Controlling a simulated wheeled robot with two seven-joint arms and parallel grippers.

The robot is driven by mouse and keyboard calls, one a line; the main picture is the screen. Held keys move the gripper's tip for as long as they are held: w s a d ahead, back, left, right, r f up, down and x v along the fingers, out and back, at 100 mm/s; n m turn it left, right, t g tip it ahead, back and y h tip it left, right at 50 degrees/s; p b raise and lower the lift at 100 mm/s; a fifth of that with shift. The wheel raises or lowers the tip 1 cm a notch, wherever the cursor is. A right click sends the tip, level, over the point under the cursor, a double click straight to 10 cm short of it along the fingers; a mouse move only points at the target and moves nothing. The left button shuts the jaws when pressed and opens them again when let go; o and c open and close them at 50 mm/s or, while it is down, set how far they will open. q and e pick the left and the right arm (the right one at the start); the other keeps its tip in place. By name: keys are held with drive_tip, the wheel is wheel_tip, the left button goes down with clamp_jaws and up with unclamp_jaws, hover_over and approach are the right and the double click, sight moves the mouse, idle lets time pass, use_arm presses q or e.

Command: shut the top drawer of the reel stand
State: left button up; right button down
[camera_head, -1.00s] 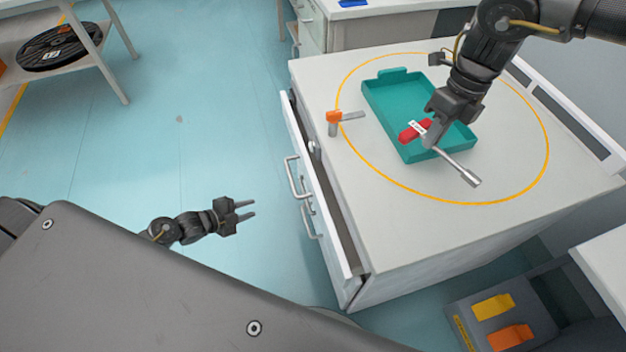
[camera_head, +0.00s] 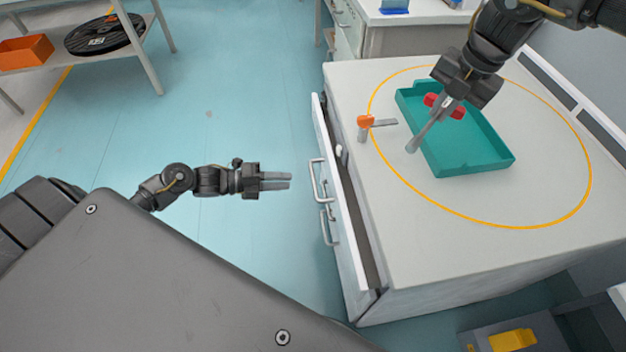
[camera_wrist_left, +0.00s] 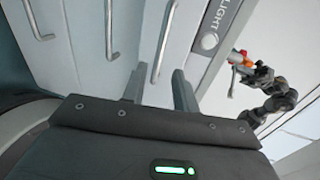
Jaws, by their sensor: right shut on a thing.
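The reel stand (camera_head: 440,235) is a white cabinet with a yellow ring on its top. Its top drawer (camera_head: 343,215) stands slightly out, with a dark gap behind the front. The drawer's bar handle (camera_head: 317,180) faces my left gripper (camera_head: 276,181), which is open, empty and a little left of it. In the left wrist view a bar handle (camera_wrist_left: 163,40) shows between and beyond the open fingers; I cannot tell if they touch it. My right gripper (camera_head: 448,100) is shut on a red-handled tool (camera_head: 427,130) above the teal tray (camera_head: 470,165), its grey shaft pointing down-left.
An orange-headed clamp-like piece (camera_head: 365,122) sits on the stand's top near the drawer edge. A shelf with a black reel (camera_head: 103,34) and an orange bin (camera_head: 25,52) is at the far left. The blue floor (camera_head: 230,120) left of the stand is clear.

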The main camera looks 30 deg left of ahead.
sight(314, 180)
use_arm(q)
drive_tip(key=x, duration=0.9)
drive_tip(key=shift+d, duration=0.2)
drive_tip(key=shift+f, duration=0.1)
clamp_jaws()
